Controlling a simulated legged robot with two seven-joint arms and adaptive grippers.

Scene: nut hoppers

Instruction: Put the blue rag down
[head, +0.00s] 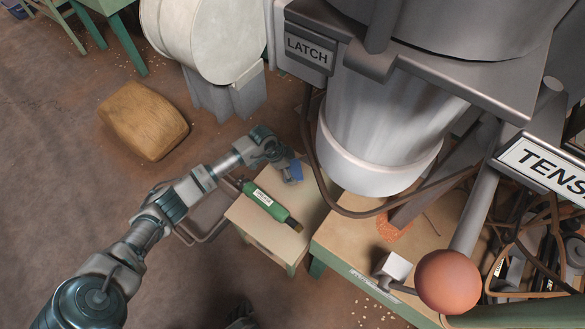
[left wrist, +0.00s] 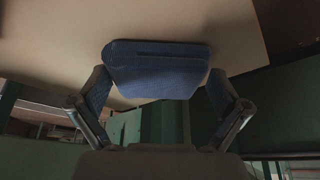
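The blue rag (head: 296,170) is a small folded pad at the tip of my left gripper (head: 288,173), over the far end of a small pale-topped table (head: 248,221). In the left wrist view, the rag (left wrist: 155,68) sits between the two fingers of my left gripper (left wrist: 160,88). My right gripper is not in view.
A large metal hopper (head: 375,135) stands just right. A workbench (head: 345,245) with an orange mound (head: 392,228) adjoins. A tan sack (head: 143,120) lies on the floor at left.

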